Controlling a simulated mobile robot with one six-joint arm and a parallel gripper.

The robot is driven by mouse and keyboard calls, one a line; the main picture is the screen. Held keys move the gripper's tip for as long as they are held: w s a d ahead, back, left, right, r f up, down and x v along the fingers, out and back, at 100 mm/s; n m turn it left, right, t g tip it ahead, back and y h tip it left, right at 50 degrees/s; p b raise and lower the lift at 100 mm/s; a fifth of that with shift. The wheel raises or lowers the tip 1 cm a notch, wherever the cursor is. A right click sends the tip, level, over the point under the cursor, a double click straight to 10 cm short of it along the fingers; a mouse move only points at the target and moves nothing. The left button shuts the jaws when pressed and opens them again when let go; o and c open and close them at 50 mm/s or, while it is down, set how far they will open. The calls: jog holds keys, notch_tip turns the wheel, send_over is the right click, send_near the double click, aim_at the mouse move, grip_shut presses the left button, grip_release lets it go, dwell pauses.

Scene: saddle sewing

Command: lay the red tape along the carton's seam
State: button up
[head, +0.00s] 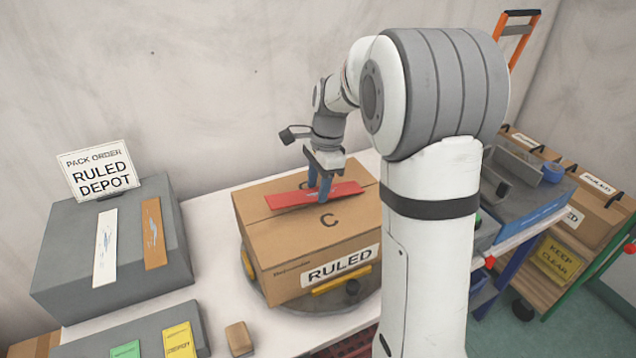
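The brown carton (307,247) stands on a grey round plate (350,312) on the white table, with "RULED" on its front label. The red tape (287,199) is a flat strip across the carton's top, running left to right between two printed letters. It covers the middle of the top, and I cannot tell whether it touches the cardboard or sits just above it.
A grey block (75,250) at left carries a white strip (106,248), a brown strip (153,234) and a "RULED DEPOT" sign (99,172). A yellow clamp-like bar (343,283) is at the carton's front. My arm hides the carton's right side. A cart (530,185) stands at right.

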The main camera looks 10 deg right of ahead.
jog(key=o, duration=0.6)
jog(key=shift+c, duration=0.2)
jog(key=r, duration=0.4)
jog(key=d+r, duration=0.1)
jog(key=r, duration=0.1)
jog(key=shift+w+r, duration=0.15)
jog(key=shift+r, duration=0.1)
jog(key=s+a+f+n+t+h, duration=0.1)
jog(key=s+f+n+t, duration=0.2)
jog(key=s+n, duration=1.2)
jog(key=s, duration=0.9)
jog(key=shift+s+a+n+h, duration=0.15)
jog(key=shift+n+h, duration=0.15)
jog(key=shift+h, duration=0.1)
